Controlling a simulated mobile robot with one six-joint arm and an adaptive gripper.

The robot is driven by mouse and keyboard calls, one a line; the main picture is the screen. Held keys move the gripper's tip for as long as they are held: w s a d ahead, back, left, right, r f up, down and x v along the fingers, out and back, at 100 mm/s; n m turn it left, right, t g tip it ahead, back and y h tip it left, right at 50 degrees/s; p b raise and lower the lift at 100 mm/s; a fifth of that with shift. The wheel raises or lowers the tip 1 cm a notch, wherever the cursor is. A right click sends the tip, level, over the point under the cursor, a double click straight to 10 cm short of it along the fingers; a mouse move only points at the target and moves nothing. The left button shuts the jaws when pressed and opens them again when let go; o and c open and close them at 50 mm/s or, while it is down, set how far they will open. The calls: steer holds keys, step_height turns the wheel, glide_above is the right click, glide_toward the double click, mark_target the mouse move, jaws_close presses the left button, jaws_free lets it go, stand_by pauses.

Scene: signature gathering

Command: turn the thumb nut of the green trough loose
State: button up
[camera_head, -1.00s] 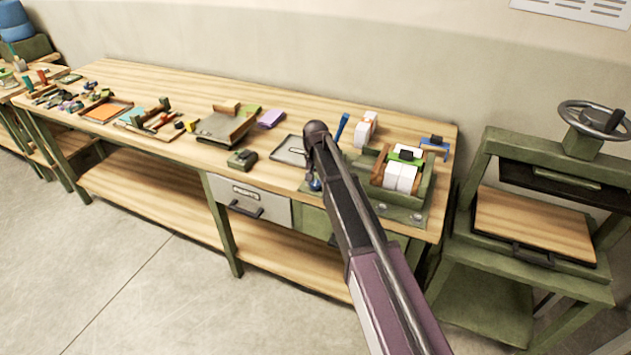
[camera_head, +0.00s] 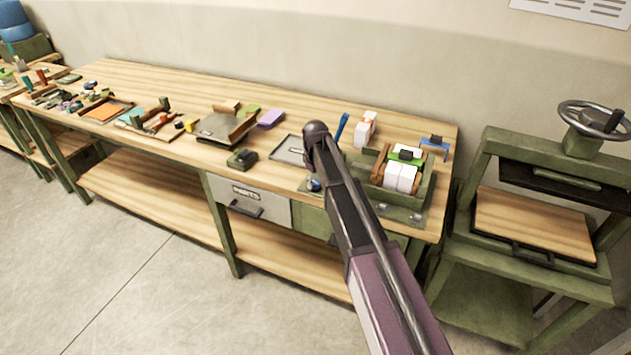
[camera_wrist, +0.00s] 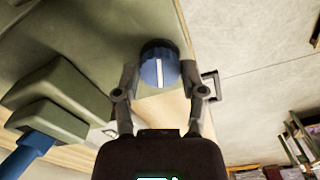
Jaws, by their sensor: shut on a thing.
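The green trough (camera_head: 426,188) stands at the right end of the bench and holds a stack of white blocks. The thumb nut (camera_wrist: 159,66) is a round blue knob with a dark ridged rim and a white line across its face. In the wrist view it sits between the fingers of my gripper (camera_wrist: 159,78), which is shut on it from both sides. In the head view a bit of blue (camera_head: 314,185) shows beside the trough; my arm hides most of the gripper there.
A grey tray (camera_head: 289,149) and a blue upright handle (camera_head: 341,128) stand behind my arm. A green press (camera_head: 545,265) with a handwheel is to the right. Other trays and small parts cover the bench to the left.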

steer(key=shift+n, duration=2)
steer(key=o, duration=1.2)
steer(key=shift+c, duration=0.2)
steer(key=shift+m, duration=0.4)
